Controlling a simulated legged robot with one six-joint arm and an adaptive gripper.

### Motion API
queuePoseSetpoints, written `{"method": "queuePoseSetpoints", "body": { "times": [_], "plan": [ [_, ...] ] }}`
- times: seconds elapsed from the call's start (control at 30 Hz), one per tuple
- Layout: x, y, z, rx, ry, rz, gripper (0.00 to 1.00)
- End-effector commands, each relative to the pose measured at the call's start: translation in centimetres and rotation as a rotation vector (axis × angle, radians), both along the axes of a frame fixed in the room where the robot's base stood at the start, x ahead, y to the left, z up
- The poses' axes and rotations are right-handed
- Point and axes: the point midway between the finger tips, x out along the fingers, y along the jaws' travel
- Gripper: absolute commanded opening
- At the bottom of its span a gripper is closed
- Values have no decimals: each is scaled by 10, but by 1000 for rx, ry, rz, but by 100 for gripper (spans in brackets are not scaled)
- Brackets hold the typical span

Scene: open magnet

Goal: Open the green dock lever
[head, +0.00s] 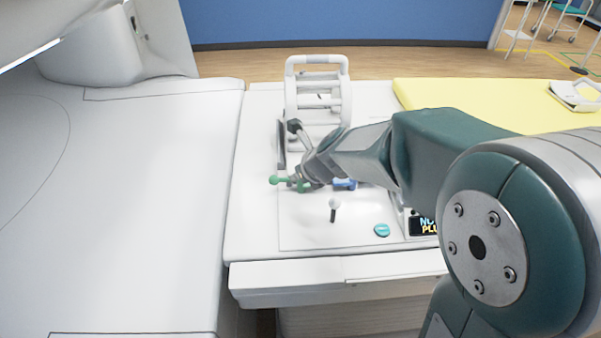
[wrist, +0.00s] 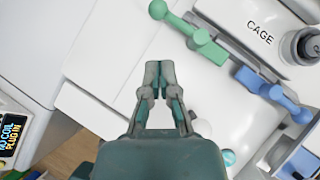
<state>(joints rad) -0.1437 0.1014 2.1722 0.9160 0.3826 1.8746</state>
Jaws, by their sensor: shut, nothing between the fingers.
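The green dock lever (head: 279,180) has a round knob at its left end and lies on the white table panel in the head view. In the wrist view the green lever (wrist: 205,41) runs from its knob at the top middle down to the right. My gripper (wrist: 159,70) is shut and empty, with its fingertips together, below and left of the lever in that picture. A gap shows between the tips and the lever there. In the head view my gripper (head: 312,172) is close to the lever's right part and hides some of it.
A blue lever (head: 344,184) lies right of the green one. A white frame (head: 318,90) stands behind.

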Motion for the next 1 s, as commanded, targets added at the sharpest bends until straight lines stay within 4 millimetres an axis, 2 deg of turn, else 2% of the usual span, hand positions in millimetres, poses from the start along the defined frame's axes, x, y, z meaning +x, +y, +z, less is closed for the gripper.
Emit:
{"method": "queuePoseSetpoints", "body": {
  "times": [0.2,0.77,0.87,1.0],
  "plan": [
    [-11,-8,15,-1,0,1,0],
    [-13,-8,18,-10,-6,15,0],
    [-23,-12,28,-75,-53,112,0],
    [-53,-23,50,-278,-179,406,0]
  ]
}}
